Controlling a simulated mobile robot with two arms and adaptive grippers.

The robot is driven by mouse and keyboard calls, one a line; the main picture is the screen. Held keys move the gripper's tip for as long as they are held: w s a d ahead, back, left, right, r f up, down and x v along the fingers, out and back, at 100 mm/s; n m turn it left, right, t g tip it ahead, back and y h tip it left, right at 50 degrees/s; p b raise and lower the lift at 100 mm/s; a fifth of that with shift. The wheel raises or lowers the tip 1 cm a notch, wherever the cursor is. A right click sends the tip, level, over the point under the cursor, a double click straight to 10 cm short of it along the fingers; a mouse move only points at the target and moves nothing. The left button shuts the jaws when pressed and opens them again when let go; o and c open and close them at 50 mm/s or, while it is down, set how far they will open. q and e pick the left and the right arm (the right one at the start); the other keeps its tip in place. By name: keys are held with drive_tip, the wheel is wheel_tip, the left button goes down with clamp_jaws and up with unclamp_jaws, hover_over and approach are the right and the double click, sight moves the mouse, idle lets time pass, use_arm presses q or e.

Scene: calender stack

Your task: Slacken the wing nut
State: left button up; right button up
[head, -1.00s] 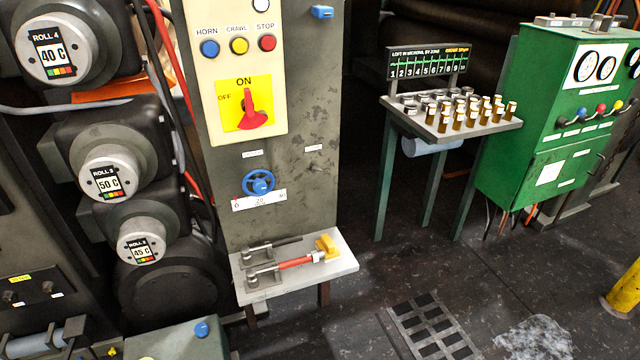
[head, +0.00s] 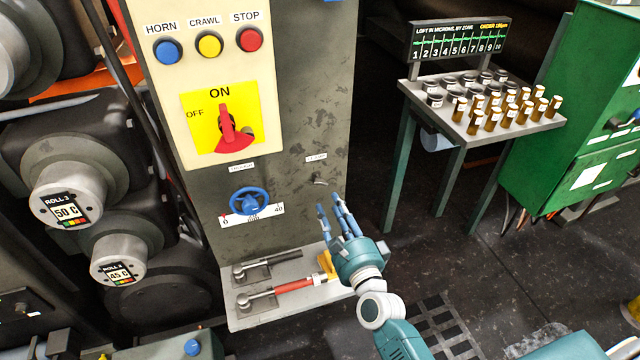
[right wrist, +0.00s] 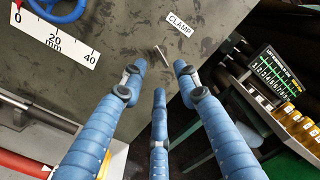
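The wing nut (head: 320,180) is a small metal piece on the grey column's face, just below a small white label. In the right wrist view the wing nut (right wrist: 160,55) sits beside a label (right wrist: 180,23) reading CLAMP and looks like a thin slanted bar. My right gripper (head: 331,203) has blue jointed fingers pointing up at the column, just below the wing nut. In the right wrist view its fingers (right wrist: 159,76) are spread apart and empty, with the nut beyond the gap between them. I cannot see contact. My left gripper is not in view.
A blue handwheel (head: 249,203) with a millimetre scale (head: 268,211) is left of the nut. Below is a shelf (head: 250,318) with a red-handled tool (head: 294,286). The yellow switch panel (head: 187,106) is above. A table of small jars (head: 460,138) stands at right.

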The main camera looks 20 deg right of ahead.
sight(321, 183)
drive_tip(key=w, duration=0.9)
drive_tip(key=shift+a, duration=0.1)
drive_tip(key=shift+w+f, duration=0.1)
drive_tip(key=shift+w, duration=0.1)
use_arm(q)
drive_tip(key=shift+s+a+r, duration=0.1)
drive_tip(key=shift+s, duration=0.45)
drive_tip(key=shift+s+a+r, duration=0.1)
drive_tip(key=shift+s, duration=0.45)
use_arm(e)
clamp_jaws()
